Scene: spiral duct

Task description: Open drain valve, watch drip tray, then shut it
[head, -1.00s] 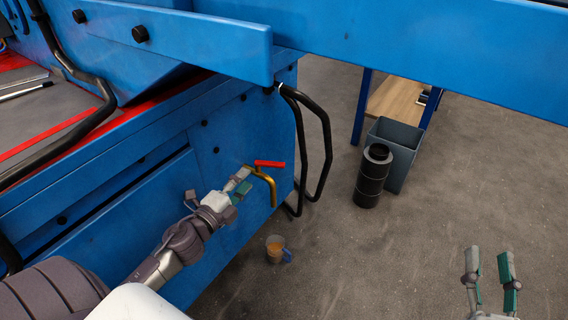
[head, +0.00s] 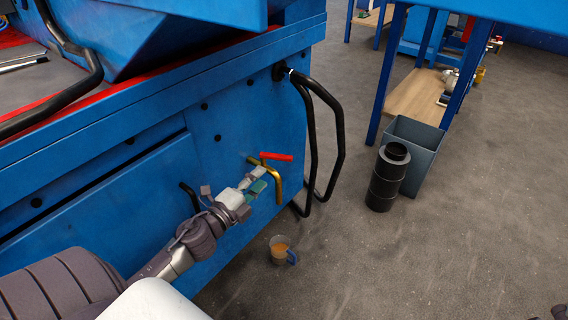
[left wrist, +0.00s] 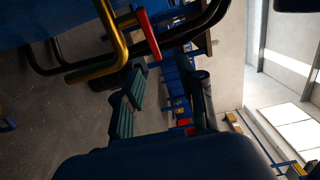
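The drain valve has a red lever (head: 276,157) above a bent brass pipe (head: 279,186) on the blue machine's side panel. The lever lies roughly level. In the left wrist view the red lever (left wrist: 147,33) and brass pipe (left wrist: 112,45) are at the upper left. My left gripper (head: 262,180) is beside the pipe, below the lever. Its fingers (left wrist: 168,76) stand apart with nothing between them. A clear cup (head: 280,250) with a blue handle and amber liquid stands on the floor below the valve. No drip tray is clearly identifiable. Only a bit of my right gripper (head: 560,312) shows.
Bent black tubing (head: 338,140) hangs from the machine corner right of the valve. A black ribbed canister (head: 388,178) and a grey bin (head: 424,155) stand on the floor by a blue-legged bench with a wooden shelf (head: 418,93). The floor at lower right is clear.

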